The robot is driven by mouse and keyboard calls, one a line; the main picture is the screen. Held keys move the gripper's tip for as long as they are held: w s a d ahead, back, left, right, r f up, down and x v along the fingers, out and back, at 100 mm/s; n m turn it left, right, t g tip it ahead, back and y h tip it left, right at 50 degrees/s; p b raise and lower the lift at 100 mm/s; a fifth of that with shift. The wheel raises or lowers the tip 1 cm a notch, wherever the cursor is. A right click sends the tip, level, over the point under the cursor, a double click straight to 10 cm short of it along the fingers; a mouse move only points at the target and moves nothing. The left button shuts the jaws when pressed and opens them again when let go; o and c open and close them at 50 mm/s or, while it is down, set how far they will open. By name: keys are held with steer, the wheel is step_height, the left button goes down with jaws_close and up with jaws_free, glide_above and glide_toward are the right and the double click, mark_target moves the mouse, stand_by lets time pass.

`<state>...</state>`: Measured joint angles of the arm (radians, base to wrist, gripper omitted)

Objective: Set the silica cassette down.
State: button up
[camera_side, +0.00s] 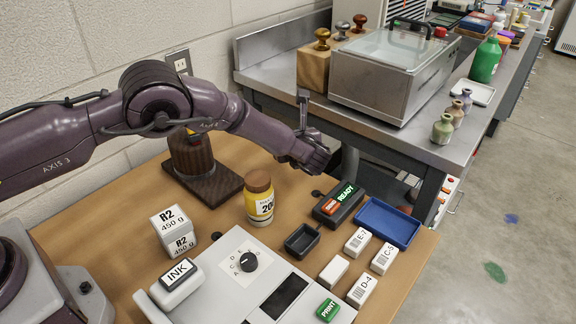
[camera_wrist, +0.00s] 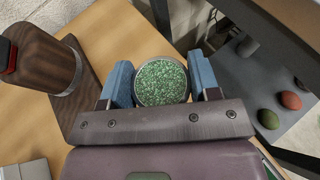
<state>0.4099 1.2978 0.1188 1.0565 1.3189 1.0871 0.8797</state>
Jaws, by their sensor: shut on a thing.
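The silica cassette (camera_wrist: 160,84) is a round, metal-rimmed case full of green granules in the wrist view. My gripper (camera_wrist: 162,76) is shut on it, with a blue-padded finger on each side. In the side view my gripper (camera_side: 312,155) is above the back edge of the wooden table (camera_side: 112,222), behind the READY box. I cannot make out the cassette clearly there. What lies directly under it is hidden.
A dark wooden stand (camera_side: 196,165) is left of my gripper, with a yellow jar (camera_side: 259,199) in front. The READY box (camera_side: 340,203), a blue tray (camera_side: 387,222) and a small black tray (camera_side: 302,240) stand nearby. A steel bench (camera_side: 284,77) rises behind.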

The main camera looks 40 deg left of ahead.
step_height(320, 180, down, 6)
steer(key=shift+f, duration=0.25)
steer(key=shift+f, duration=0.2)
steer(key=o, duration=1)
steer(key=shift+c, duration=0.2)
steer(key=shift+r, duration=0.15)
